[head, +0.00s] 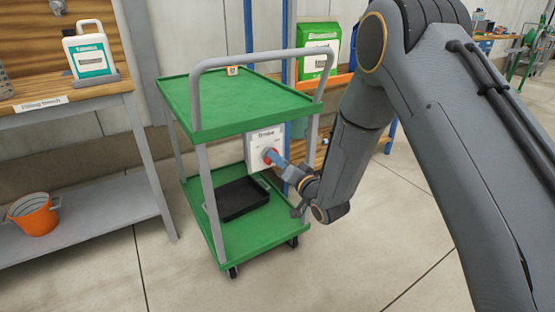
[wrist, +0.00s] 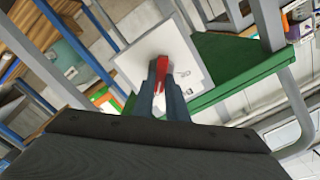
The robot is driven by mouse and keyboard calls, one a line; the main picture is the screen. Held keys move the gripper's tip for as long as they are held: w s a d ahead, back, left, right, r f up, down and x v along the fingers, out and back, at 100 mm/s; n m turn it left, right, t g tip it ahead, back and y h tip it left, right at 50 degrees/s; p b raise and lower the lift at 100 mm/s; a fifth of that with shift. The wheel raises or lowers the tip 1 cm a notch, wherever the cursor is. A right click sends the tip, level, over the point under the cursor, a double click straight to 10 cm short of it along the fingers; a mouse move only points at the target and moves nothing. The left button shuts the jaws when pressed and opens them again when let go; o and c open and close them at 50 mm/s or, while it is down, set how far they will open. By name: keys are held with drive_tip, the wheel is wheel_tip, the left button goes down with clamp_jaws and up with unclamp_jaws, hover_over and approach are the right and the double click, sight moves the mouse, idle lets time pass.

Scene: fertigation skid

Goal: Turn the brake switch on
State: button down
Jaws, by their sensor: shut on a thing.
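The brake switch is a white plate (head: 256,146) marked "Brake", mounted below the top shelf of the green cart. Its red knob (wrist: 161,70) stands out in the wrist view, between my fingers. My gripper (head: 272,157) reaches in from the right and is shut on the red knob, with a finger on each side. In the wrist view the fingers (wrist: 161,86) hide part of the knob and plate. The small labels on the plate are too blurred to read, so I cannot tell the knob's setting.
The green cart (head: 238,102) has a grey handle and a black tray (head: 240,197) on its lower shelf. A filling bench (head: 70,100) with a white jug stands left. An orange bucket (head: 36,214) is on its lower shelf. Floor in front is clear.

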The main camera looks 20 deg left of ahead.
drive_tip(key=shift+s+a+n+p, duration=0.15)
drive_tip(key=shift+n+p, duration=0.1)
drive_tip(key=shift+n, duration=2.6)
drive_tip(key=shift+s+a+n+p, duration=0.1)
drive_tip(key=shift+s+n+p, duration=0.1)
drive_tip(key=shift+n, duration=2.7)
drive_tip(key=shift+s+a+n+p, duration=0.1)
drive_tip(key=shift+n+p, duration=0.15)
drive_tip(key=shift+n, duration=2.6)
drive_tip(key=c, duration=1.8)
unclamp_jaws()
drive_tip(key=shift+o, duration=0.2)
drive_tip(key=v, duration=0.7)
drive_tip(key=shift+s+d+p, duration=0.25)
drive_tip(key=shift+s+p, duration=0.05)
